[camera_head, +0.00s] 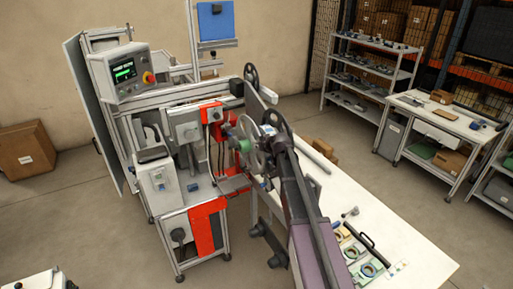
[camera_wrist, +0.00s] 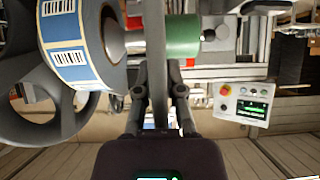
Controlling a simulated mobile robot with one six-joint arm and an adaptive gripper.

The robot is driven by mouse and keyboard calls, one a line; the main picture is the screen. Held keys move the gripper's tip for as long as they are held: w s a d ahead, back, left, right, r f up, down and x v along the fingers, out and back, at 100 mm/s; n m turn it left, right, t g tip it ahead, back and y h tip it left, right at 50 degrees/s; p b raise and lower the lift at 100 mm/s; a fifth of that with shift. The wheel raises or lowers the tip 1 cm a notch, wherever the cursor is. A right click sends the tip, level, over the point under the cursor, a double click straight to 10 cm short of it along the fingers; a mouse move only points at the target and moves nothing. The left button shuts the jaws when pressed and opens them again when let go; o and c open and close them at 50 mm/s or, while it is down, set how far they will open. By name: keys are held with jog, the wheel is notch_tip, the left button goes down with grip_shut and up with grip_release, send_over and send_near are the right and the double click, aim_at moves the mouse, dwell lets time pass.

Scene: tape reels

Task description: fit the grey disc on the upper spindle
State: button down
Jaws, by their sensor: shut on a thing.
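The grey disc (camera_head: 249,130) shows as a pale wheel beside the machine in the head view. In the wrist view the disc (camera_wrist: 155,30) stands edge-on, upright between my fingers. My gripper (camera_wrist: 157,80) is shut on its rim; in the head view my gripper (camera_head: 266,132) is partly hidden by my arm. A green cylinder (camera_wrist: 182,38) with a grey end (camera_wrist: 208,35) lies to the disc's right in the wrist view. It also shows in the head view (camera_head: 243,147). I cannot tell whether disc and cylinder touch. The upper spindle is not clearly identifiable.
A control panel (camera_wrist: 242,105) is at right. A white table (camera_head: 400,255) holds parts. A black wheel (camera_head: 251,74) is above; open floor lies left.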

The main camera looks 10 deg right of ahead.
jog(key=shift+w+d, duration=0.25)
jog(key=shift+d, duration=0.45)
jog(key=shift+w+d, duration=0.2)
jog(key=shift+d, duration=0.5)
jog(key=shift+w+d, duration=0.2)
jog(key=shift+d, duration=0.25)
jog(key=c, duration=0.7)
grip_release()
